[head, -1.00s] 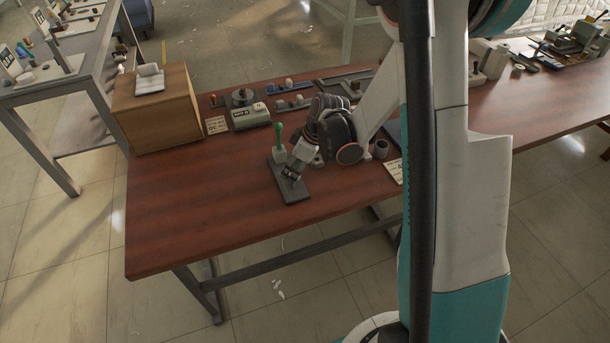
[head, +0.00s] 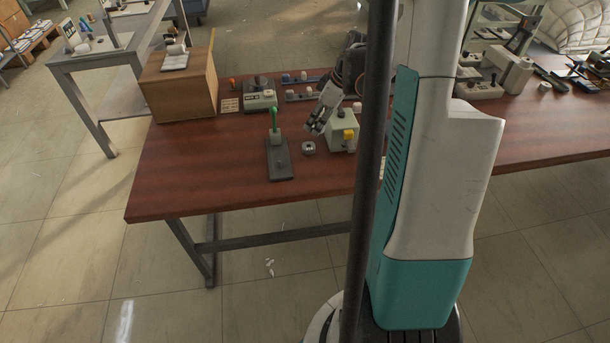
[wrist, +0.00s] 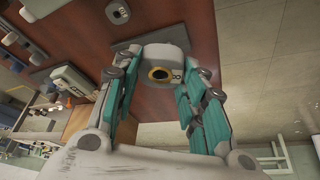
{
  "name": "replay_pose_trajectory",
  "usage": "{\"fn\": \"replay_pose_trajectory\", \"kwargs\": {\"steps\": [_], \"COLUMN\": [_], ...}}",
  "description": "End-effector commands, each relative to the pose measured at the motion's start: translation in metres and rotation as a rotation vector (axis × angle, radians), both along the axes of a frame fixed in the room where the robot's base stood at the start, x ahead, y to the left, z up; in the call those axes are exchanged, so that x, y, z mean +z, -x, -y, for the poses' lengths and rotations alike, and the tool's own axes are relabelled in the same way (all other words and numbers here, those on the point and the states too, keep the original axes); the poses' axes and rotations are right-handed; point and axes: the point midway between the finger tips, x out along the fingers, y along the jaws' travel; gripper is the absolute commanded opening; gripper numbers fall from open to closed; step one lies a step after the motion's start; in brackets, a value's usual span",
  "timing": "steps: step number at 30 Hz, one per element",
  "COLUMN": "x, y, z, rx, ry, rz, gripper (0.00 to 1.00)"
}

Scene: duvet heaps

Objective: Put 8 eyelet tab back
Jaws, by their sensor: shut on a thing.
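A small dark mark beside the ring is too small to read. In the head view the held tab cannot be made out. The tool stands upright on its dark base plate (head: 280,170), clear of my gripper.
A wooden box (head: 180,92) stands at the back left. A grey-green unit (head: 260,100) and racks of small parts line the back. The table's front left is bare.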

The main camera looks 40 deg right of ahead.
Motion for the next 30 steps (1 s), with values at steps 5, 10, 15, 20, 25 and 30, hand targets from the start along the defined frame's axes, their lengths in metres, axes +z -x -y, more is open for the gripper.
{"fn": "replay_pose_trajectory", "kwargs": {"steps": [5, 10, 15, 20, 25, 30], "x": [-0.034, -0.076, -0.117, -0.145, -0.156, -0.171], "y": [0.001, 0.000, 0.000, 0.001, 0.000, 0.001], "z": [0.002, 0.002, 0.001, 0.001, 0.001, 0.001], "rx": [-0.002, -0.002, -0.001, -0.001, -0.001, -0.001], "ry": [0.000, 0.000, 0.000, 0.000, 0.000, 0.000], "rz": [0.000, 0.000, 0.000, 0.000, 0.000, 0.000], "gripper": [0.12, 0.12, 0.12, 0.12, 0.12, 0.12]}}
